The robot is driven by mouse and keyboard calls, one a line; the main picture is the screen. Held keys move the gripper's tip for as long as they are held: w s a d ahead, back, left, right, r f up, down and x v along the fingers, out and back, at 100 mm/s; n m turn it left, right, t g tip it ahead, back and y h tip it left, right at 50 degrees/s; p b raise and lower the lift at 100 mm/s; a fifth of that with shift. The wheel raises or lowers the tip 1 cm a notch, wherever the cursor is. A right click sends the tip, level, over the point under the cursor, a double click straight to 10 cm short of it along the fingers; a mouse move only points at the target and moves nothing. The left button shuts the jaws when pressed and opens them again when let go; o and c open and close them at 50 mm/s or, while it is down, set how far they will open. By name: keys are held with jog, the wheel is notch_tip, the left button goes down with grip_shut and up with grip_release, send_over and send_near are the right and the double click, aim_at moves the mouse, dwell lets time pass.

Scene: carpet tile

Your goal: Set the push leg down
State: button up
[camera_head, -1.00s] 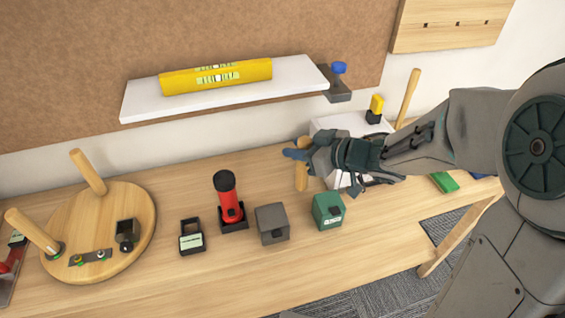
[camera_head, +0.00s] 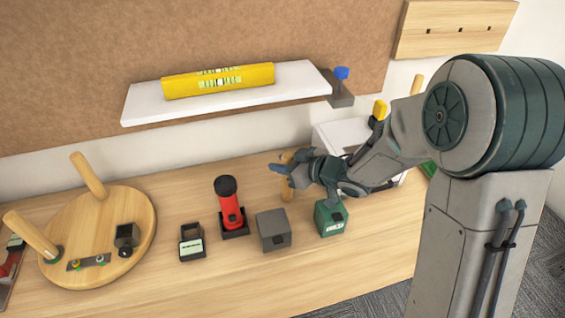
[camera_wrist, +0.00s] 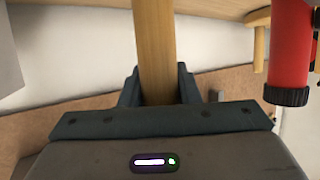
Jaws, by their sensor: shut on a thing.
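The push leg is a plain wooden rod. In the head view its lower part (camera_head: 287,191) shows just below my gripper (camera_head: 284,170), upright over the back of the workbench. The wrist view shows the leg (camera_wrist: 154,45) between the two dark fingers of my gripper (camera_wrist: 158,88), which are shut on it. Its far end runs out of the top of that picture. I cannot tell whether its foot touches the bench top.
The workbench (camera_head: 180,285) carries a red flashlight (camera_head: 228,203), a grey block (camera_head: 272,229), a green box (camera_head: 331,218) and a small black holder (camera_head: 191,243). A round wooden board (camera_head: 85,220) with upright legs stands left. A white shelf (camera_head: 300,82) with a yellow level (camera_head: 218,80) hangs above.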

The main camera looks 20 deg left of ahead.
jog(key=shift+f, duration=0.1)
jog(key=shift+f, duration=0.15)
jog(key=o, duration=1.1)
